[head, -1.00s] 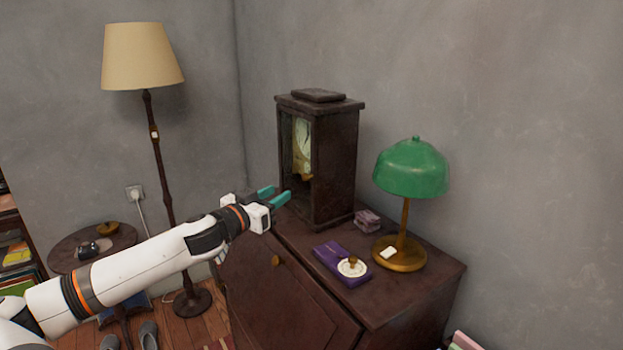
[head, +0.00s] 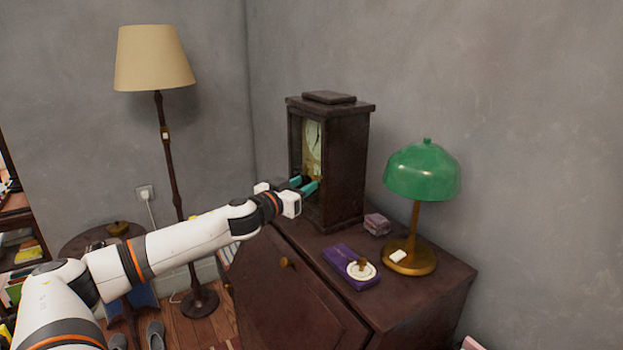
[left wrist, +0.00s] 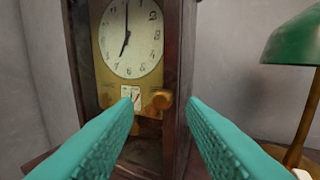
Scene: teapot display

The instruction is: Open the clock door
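The clock (head: 342,165) is a tall dark wooden case on top of the desk, with its glazed front turned to the left in the head view. In the left wrist view the clock door (left wrist: 172,75) looks closed over a white dial (left wrist: 131,38). A round brass knob (left wrist: 162,99) sits at the door's right side. My left gripper (head: 308,184) is open, its teal fingers pointing at the lower front of the clock. In the left wrist view the knob appears between the two fingers (left wrist: 158,118), with nothing gripped. My right gripper is not in view.
A green-shaded lamp (head: 423,172) stands on the desk right of the clock. A purple box (head: 343,261) with a round white item (head: 361,270) and a small pink stack (head: 376,223) lie nearby. A floor lamp (head: 153,58) stands at the left.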

